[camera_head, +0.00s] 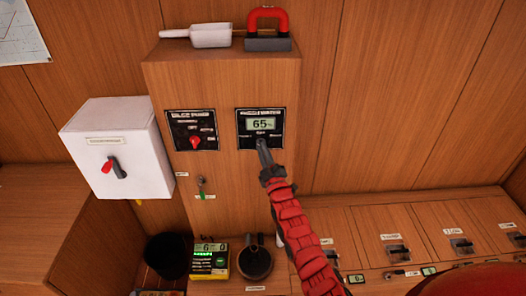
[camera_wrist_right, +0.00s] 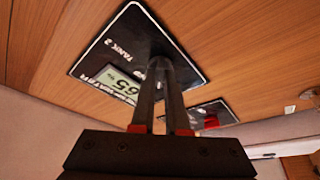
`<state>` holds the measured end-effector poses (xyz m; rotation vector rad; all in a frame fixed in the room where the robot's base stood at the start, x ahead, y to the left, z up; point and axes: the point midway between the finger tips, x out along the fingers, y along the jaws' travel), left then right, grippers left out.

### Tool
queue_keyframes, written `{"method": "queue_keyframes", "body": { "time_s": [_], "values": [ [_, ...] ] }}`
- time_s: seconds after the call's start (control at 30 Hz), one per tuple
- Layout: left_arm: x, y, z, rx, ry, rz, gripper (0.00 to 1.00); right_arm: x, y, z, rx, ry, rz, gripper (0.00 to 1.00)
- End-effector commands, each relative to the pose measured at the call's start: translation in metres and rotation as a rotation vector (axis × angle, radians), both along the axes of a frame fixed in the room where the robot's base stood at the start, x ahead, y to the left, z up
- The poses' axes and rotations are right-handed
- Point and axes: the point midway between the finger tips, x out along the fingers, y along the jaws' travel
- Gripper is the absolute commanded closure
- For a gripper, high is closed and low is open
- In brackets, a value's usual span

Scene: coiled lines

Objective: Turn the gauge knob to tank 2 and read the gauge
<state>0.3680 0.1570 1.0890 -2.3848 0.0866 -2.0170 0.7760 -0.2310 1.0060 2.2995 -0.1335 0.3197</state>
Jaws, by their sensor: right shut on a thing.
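The gauge panel (camera_head: 245,140) is a black plate on the front of the wooden column, with a lit display (camera_head: 260,124) reading 65. My right gripper (camera_head: 263,146) reaches up from below and is shut at the panel's lower middle, on the gauge knob. In the right wrist view, the panel (camera_wrist_right: 95,60) is seen from close by, with a "TANK 2" label and the 65% display (camera_wrist_right: 122,86). The fingers (camera_wrist_right: 160,75) of my right gripper mostly hide the knob, so its pointing direction cannot be told. My left gripper is not in view.
Left of the gauge is a black panel with a red knob (camera_head: 195,141). A white box (camera_head: 120,150) with a red-tipped switch stands further left. A scoop (camera_head: 210,36) and a red-handled thing (camera_head: 268,28) lie on the column's top. Labelled lids (camera_head: 395,246) line the right.

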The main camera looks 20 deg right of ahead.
Motion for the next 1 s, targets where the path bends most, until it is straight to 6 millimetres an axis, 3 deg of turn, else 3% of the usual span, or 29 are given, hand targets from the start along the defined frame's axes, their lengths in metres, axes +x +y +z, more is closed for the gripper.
{"method": "queue_keyframes", "body": {
  "time_s": [0.53, 1.0],
  "values": [
    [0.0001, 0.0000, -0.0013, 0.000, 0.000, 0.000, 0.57, 0.0003, -0.0001, -0.0018, 0.076, -0.019, -0.001, 1.00],
    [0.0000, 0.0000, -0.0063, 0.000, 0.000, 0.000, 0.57, 0.0012, 0.0022, -0.0042, 0.456, -0.128, -0.002, 1.00]
  ]
}}
